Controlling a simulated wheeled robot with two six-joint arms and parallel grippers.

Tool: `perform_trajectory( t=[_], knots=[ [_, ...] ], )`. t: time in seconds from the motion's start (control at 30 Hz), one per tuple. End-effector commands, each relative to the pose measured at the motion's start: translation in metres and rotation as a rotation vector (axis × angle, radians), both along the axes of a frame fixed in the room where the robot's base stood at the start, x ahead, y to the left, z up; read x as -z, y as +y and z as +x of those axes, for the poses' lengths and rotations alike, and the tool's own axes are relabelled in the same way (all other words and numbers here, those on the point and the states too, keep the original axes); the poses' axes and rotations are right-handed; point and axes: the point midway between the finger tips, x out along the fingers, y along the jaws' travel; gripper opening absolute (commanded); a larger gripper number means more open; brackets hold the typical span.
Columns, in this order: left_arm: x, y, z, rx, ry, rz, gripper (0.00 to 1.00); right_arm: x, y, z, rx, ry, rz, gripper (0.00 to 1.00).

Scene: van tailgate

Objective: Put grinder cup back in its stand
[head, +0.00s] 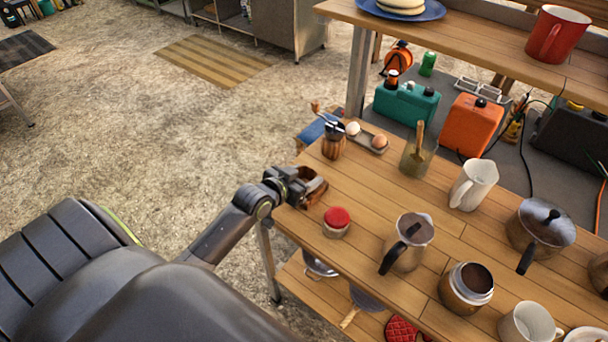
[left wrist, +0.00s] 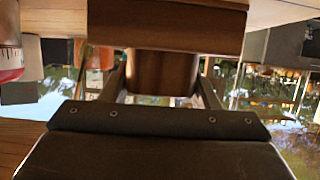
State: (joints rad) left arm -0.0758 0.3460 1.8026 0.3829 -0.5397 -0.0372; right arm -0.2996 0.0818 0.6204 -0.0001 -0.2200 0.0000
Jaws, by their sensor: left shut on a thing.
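My left gripper (head: 308,187) is at the left edge of the wooden table, its fingers closed around a dark brown cylindrical cup. The grinder cup (left wrist: 162,74) shows between the two fingers in the left wrist view. That view seems upside down. A reddish-brown wooden block (left wrist: 165,28), which looks like the stand, lies directly beneath the cup in true orientation. I cannot tell whether the cup is seated in it or just above it. In the head view the gripper hides most of both. My right gripper is not in view.
A red-topped jar (head: 337,222) stands close by on the table (head: 400,190). A wooden hand grinder (head: 333,142) and an egg tray (head: 375,147) are farther back. A moka pot (head: 410,240) and a pale jug (head: 474,184) stand to the right.

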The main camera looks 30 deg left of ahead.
Motion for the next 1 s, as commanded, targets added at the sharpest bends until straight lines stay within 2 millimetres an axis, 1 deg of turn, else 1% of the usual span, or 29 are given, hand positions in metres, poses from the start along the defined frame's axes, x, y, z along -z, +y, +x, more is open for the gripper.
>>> perform_trajectory(
  t=[0.3,0.33,0.5,0.83,0.93,1.0],
  knots=[
    [0.001,0.0,0.0,0.0,-0.001,-0.001,0.31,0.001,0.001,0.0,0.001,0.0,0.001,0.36],
    [0.001,0.0,0.0,0.0,-0.001,-0.001,0.58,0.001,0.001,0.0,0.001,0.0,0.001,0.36],
    [0.001,0.0,0.0,0.0,-0.001,-0.001,0.8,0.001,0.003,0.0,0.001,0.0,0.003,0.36],
    [0.001,0.0,-0.002,0.0,0.0,0.0,0.81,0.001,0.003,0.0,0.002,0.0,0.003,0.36],
    [-0.002,0.001,-0.009,0.0,0.0,0.0,0.81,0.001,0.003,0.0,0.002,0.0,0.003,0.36],
    [-0.005,0.002,-0.017,0.0,-0.001,0.001,0.81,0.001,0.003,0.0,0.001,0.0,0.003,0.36]
  ],
)
